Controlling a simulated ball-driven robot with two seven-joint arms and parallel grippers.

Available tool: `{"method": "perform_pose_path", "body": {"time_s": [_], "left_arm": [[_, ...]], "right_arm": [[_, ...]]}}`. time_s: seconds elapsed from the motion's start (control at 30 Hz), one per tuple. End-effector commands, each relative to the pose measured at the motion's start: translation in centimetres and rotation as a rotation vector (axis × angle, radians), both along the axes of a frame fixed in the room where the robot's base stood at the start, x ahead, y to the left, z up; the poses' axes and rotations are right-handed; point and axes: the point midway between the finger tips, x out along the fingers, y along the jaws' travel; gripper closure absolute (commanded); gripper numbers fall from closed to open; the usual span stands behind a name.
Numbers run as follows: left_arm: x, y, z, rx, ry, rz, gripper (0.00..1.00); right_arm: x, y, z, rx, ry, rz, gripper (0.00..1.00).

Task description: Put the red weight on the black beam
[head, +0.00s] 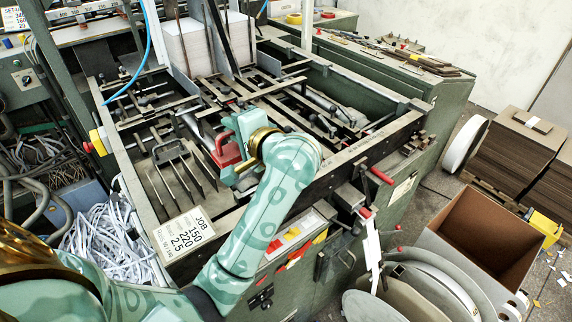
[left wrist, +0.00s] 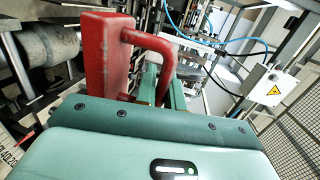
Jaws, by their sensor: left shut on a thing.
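The red weight (head: 226,152) is a block with a looped handle, held over the feeder bed. In the left wrist view the red weight (left wrist: 106,58) stands large in front of the gripper, its handle arching to the right. My left gripper (head: 238,146) is shut on it; the fingertips are largely hidden. A long black beam (head: 345,176) runs along the near side of the feeder, to the right of and below the weight, partly behind my arm. The weight appears apart from this beam. My right gripper is not in view.
Dark metal bars and forks (head: 182,165) crowd the feeder bed around the weight. A job card (head: 185,234) lies at the front left corner. White paper stacks (head: 190,45) stand behind. An open cardboard box (head: 487,235) is on the floor at right.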

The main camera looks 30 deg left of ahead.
Motion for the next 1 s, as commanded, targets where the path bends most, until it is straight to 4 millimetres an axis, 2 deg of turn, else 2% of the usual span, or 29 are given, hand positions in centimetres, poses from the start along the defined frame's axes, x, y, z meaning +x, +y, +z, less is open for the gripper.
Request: {"method": "perform_pose_path", "body": {"time_s": [0.13,0.3,0.4,0.57,0.8,1.0], "left_arm": [[1.7,-3.8,-1.5,0.002,0.001,-0.003,1.0],[2.8,-6.3,-5.0,0.005,0.001,-0.003,1.0],[3.2,-7.2,-6.2,0.005,-0.001,-0.002,1.0],[3.6,-8.0,-7.2,0.004,-0.002,-0.002,1.0],[3.7,-8.2,-10.1,0.006,-0.001,-0.002,1.0],[3.7,-8.3,-10.6,0.003,-0.004,-0.003,1.0]], "right_arm": [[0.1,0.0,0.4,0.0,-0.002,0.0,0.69],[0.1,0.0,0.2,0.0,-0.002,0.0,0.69],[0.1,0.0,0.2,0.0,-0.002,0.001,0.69],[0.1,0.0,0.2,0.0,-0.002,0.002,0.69],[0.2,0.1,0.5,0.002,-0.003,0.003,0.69],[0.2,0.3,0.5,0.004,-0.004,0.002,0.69]]}}
